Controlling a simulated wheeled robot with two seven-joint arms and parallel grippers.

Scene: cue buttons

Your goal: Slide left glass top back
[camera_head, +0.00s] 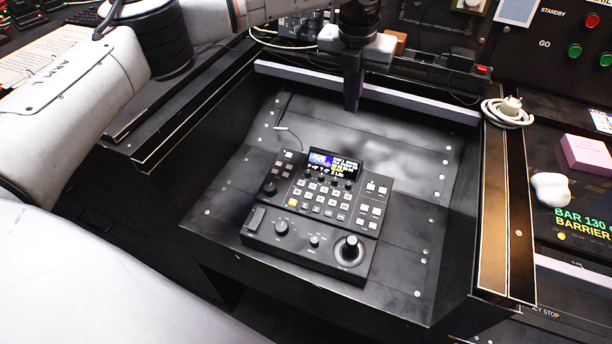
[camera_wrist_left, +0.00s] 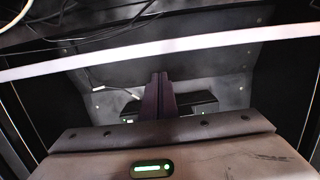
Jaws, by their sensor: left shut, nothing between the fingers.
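A pale lavender bar (camera_head: 415,103) runs across the back of the left desk recess; it looks like the front edge of the left glass top. It also crosses the upper part of the left wrist view as a pale strip (camera_wrist_left: 225,40). I cannot make out the glass itself. My left gripper (camera_head: 352,106) is shut and empty, pointing down at the bar and hiding a short part of it. Its dark fingers also show together in the left wrist view (camera_wrist_left: 160,85). I cannot tell whether they touch the bar. My right gripper is not in view.
A button console (camera_head: 325,213) with a small lit screen sits in the recess below the gripper. A coiled white cable (camera_head: 507,112) lies at the right rim. A pink box (camera_head: 585,153) and a white lump (camera_head: 551,189) are on the right desk.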

